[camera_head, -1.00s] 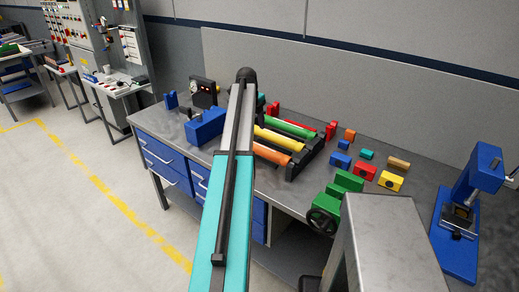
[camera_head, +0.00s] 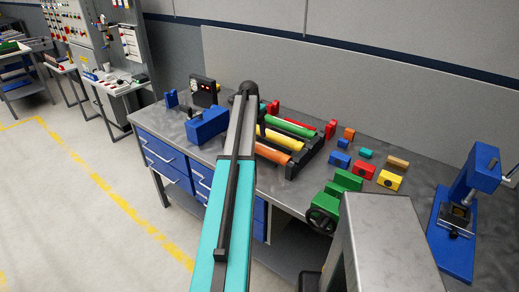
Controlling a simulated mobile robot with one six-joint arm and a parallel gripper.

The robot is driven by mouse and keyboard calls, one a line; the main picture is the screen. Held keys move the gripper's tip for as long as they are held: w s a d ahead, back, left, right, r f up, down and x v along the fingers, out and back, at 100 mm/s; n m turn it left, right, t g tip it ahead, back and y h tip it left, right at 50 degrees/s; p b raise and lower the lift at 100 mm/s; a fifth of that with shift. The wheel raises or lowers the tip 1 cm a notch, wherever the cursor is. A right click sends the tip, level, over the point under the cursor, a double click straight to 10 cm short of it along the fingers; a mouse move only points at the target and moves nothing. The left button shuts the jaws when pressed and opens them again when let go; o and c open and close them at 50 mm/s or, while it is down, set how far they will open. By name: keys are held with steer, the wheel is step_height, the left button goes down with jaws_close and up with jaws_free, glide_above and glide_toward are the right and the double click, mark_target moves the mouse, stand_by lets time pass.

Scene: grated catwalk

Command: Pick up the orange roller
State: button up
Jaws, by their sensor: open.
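The orange roller (camera_head: 272,153) lies in a black rack (camera_head: 310,157) on the workbench, at its front end. Its left end is hidden behind my arm. A yellow roller (camera_head: 280,137) and a green roller (camera_head: 297,127) lie behind it in the same rack. My arm runs up the middle of the picture, just left of the rack. My gripper does not show; the arm's links hide what is beyond its black joint.
Blue vises (camera_head: 207,125) and a black gauge box (camera_head: 203,91) stand left of my arm. Several coloured blocks lie right of the rack, with a green vise (camera_head: 335,196) in front. A blue press (camera_head: 465,210) stands at the far right. A grey wall panel (camera_head: 380,95) closes the back.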

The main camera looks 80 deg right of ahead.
mark_target(259, 144)
steer(key=shift+s+d+f+p, duration=0.1)
steer(key=shift+f+p, duration=0.35)
steer(key=shift+f, duration=0.15)
steer(key=shift+s+d+f+p, duration=0.1)
steer(key=shift+f+p, duration=0.35)
steer(key=shift+f, duration=0.1)
steer(key=shift+s+d+f+p, duration=0.15)
steer(key=shift+f+p, duration=0.3)
steer(key=shift+f, duration=0.85)
jaws_close()
steer(key=shift+r, duration=0.2)
steer(key=shift+d+r+b, duration=0.1)
steer(key=shift+r+b, duration=1.05)
steer(key=shift+r, duration=0.3)
steer(key=w+a+r+b, duration=0.1)
steer(key=w+a+b, duration=0.1)
steer(key=a, duration=0.5)
steer(key=w+a+b, duration=0.3)
steer(key=w+a, duration=0.1)
steer(key=a, duration=0.4)
steer(key=shift+w+r, duration=0.15)
steer(key=shift+r, duration=0.2)
steer(key=shift+d, duration=0.1)
